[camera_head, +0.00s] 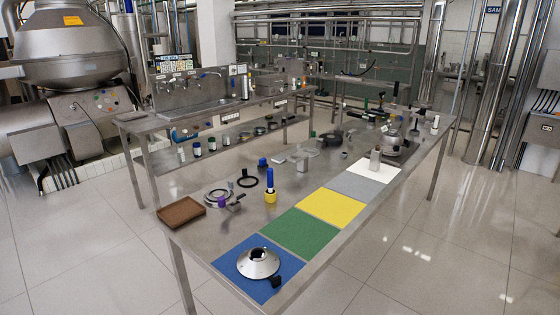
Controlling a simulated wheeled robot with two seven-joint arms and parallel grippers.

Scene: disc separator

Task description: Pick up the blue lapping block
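A small dark blue block (262,162) sits on the steel table (215,243), near its far left edge beyond the black ring. It is small in the view, and I take it to be the lapping block. Another blue thing, an upright blue cylinder (270,178), stands in a yellow base nearer to me. Neither of my grippers is in view, and nothing touches the blue block.
A brown tray (181,213) is at the left corner. Coloured mats run along the right side; a metal cone (258,263) stands on the blue mat (228,263).

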